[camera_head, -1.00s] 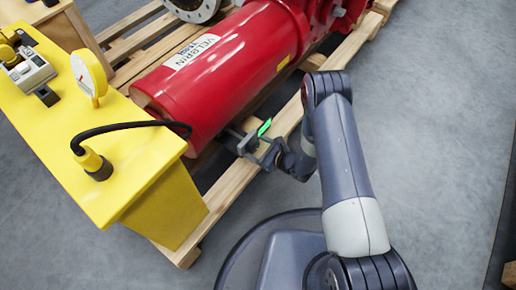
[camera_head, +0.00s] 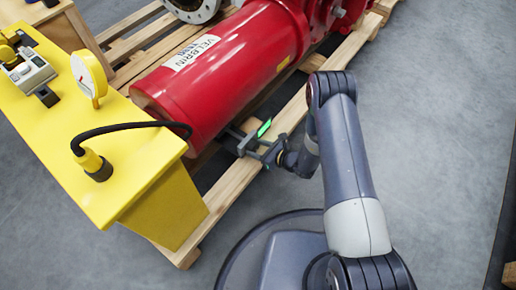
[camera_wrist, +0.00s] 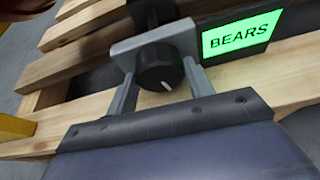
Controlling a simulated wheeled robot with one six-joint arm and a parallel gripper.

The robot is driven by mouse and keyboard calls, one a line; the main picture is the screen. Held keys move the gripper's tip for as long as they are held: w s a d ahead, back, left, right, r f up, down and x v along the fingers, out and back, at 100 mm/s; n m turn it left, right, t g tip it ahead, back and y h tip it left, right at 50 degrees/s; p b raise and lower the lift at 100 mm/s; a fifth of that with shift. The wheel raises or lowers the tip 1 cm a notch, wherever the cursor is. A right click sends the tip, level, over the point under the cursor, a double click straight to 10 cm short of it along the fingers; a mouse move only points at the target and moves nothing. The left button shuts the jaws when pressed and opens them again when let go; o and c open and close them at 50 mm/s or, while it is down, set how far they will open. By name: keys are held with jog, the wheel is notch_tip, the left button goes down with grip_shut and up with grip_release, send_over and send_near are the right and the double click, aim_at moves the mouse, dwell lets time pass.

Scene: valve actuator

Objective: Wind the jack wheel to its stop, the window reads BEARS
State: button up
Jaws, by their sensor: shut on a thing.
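The jack wheel (camera_wrist: 160,62) is a dark round knob with a pale pointer line, in front of a grey block, in the wrist view. My gripper (camera_wrist: 160,74) has one finger on each side of the wheel and is shut on it. Beside it, to the right, a lit green window (camera_wrist: 237,37) reads BEARS. In the head view my gripper (camera_head: 262,149) is low beside the red cylinder, by the same green window (camera_head: 264,127). The wheel itself is hard to make out there.
The red cylinder (camera_head: 225,70) lies over a wooden pallet (camera_head: 232,192). A yellow bench (camera_head: 125,165) with a gauge (camera_head: 88,80) and a black hose (camera_head: 130,125) stands at the left. The grey floor (camera_head: 430,130) at the right is clear.

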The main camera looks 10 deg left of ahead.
jog(key=shift+m+g, duration=0.3)
jog(key=shift+m, duration=0.1)
jog(key=o, duration=1)
jog(key=shift+c, duration=0.2)
jog(key=p+v, duration=0.4)
jog(key=v, duration=0.6)
jog(key=shift+d, duration=0.45)
